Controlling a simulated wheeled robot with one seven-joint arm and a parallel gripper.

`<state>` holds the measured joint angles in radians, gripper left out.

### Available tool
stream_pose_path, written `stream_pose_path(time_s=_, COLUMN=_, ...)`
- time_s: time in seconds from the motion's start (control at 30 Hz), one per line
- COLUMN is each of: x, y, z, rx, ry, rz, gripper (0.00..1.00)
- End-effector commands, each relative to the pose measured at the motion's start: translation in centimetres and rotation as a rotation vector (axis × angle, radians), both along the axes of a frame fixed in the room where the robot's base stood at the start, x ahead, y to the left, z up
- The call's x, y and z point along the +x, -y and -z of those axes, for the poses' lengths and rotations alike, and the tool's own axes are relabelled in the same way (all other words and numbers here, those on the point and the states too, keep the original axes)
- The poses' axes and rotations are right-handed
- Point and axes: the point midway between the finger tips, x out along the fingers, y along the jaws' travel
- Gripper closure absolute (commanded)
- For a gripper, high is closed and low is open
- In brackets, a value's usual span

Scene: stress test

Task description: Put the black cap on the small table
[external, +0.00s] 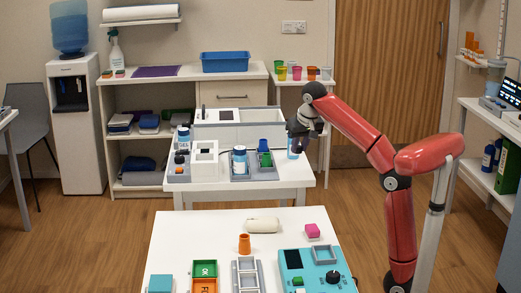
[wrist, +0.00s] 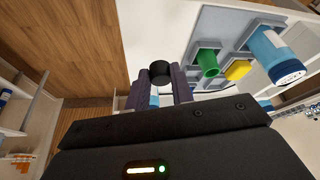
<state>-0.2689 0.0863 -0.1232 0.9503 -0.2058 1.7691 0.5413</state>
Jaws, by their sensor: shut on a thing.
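The black cap (wrist: 160,72) shows in the wrist view as a short dark cylinder between the tips of my gripper's two dark fingers. My gripper (wrist: 159,84) is shut on it. In the external view my gripper (external: 304,140) hangs over the right edge of the middle white table (external: 308,180); the cap cannot be made out there. A small white table (external: 327,84) with several coloured cups stands at the back, left of the door. The frames do not settle which table is the small one.
The middle table carries a white box (external: 205,158), a blue bottle (external: 239,163) and a grey holder. A green cup (wrist: 208,63) and yellow block (wrist: 238,69) sit near my gripper. The front table (external: 185,230) holds a turquoise device (external: 318,270) and several blocks. Wooden floor lies right of the middle table.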

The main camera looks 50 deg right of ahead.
Motion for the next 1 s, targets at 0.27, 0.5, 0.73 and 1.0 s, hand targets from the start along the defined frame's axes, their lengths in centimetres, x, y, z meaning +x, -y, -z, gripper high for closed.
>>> stream_pose_path(time_s=0.27, x=-0.1, y=0.2, z=4.0, rx=0.000, ry=0.000, rz=0.003, gripper=0.98)
stream_pose_path(time_s=0.5, x=-0.1, y=0.1, z=7.2, rx=0.000, ry=0.000, rz=0.001, gripper=0.98)
stream_pose_path(time_s=0.73, x=-0.1, y=0.1, z=7.4, rx=0.000, ry=0.000, rz=0.002, gripper=0.98)
stream_pose_path(time_s=1.0, x=-0.1, y=0.1, z=7.7, rx=0.000, ry=0.000, rz=0.002, gripper=0.69)
